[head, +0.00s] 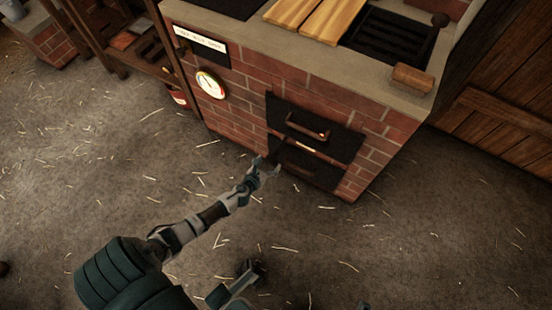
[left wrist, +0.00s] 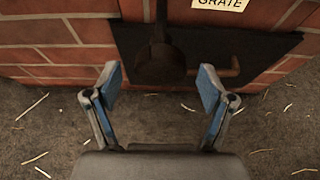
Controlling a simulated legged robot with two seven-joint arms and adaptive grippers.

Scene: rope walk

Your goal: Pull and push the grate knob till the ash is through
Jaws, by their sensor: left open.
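The dark round grate knob (left wrist: 158,62) on its rod shows in the left wrist view, in front of a dark plate on the brick stove. A pale label reading GRATE (left wrist: 220,3) is above and to its right. My left gripper (left wrist: 159,88) is open, its two blue-padded fingers apart, with the knob ahead of the gap between them. In the head view my left gripper (head: 266,167) is close to the lower left of the stove's dark doors (head: 318,135). The knob is hard to make out there. Ash is not visible.
The brick stove (head: 240,70) has a round gauge (head: 210,84), wooden boards and a dark grill on top. A copper handle (left wrist: 228,69) sits right of the knob. A wooden shelf stands at left. The straw-strewn floor (head: 420,240) is open in front.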

